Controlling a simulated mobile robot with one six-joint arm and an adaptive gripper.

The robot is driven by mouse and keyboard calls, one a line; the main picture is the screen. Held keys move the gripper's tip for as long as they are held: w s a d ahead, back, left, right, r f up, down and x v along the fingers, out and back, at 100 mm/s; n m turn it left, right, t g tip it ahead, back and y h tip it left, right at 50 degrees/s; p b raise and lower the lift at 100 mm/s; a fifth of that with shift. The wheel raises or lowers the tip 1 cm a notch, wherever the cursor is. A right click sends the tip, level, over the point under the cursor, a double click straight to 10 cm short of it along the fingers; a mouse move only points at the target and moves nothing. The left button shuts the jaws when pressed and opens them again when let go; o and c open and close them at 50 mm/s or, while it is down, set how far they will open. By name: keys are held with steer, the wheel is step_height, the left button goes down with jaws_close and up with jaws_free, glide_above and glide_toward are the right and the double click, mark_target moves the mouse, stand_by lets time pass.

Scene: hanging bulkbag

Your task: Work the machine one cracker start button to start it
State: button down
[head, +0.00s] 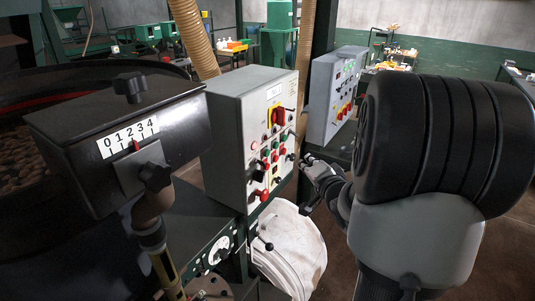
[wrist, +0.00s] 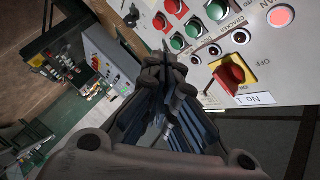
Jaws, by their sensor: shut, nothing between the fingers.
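The grey No.1 control box (head: 228,125) stands left of centre in the head view, with its buttoned face toward my gripper. Its panel (wrist: 270,55) fills the upper right of the wrist view. A green button (wrist: 215,10) sits near the "CRACKER" lettering; I cannot tell for certain that it is the cracker start. Other green buttons (wrist: 177,41) and red buttons (wrist: 159,21) lie close by. My gripper (head: 308,160) is shut and empty, just right of the panel face. In the wrist view its fingertips (wrist: 163,55) overlap the panel's lower edge; contact cannot be told.
A red rotary switch on a yellow plate (wrist: 229,75) juts from the panel. A second control box (head: 330,88) stands behind. A black box with a 0-4 scale (head: 125,135) is at left. A white bulk bag (head: 295,250) hangs below the No.1 box.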

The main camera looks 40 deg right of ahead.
steer(key=w+a+b, duration=0.1)
steer(key=w+a, duration=0.2)
steer(key=w, duration=0.4)
steer(key=shift+w+b, duration=0.3)
steer(key=shift+b, duration=0.05)
steer(key=shift+w+a, duration=0.1)
steer(key=shift+a, duration=0.05)
stand_by(1.0)
steer(key=shift+w+a, duration=0.1)
steer(key=shift+w, duration=0.15)
steer(key=shift+w+a+b, duration=0.2)
steer(key=shift+w+b, duration=0.2)
stand_by(1.0)
steer(key=shift+s+d, duration=0.35)
steer(key=shift+s, duration=0.4)
steer(key=s, duration=0.1)
steer(key=s+d, duration=0.1)
steer(key=s, duration=0.1)
steer(key=s+d+p, duration=0.1)
steer(key=shift+s, duration=0.35)
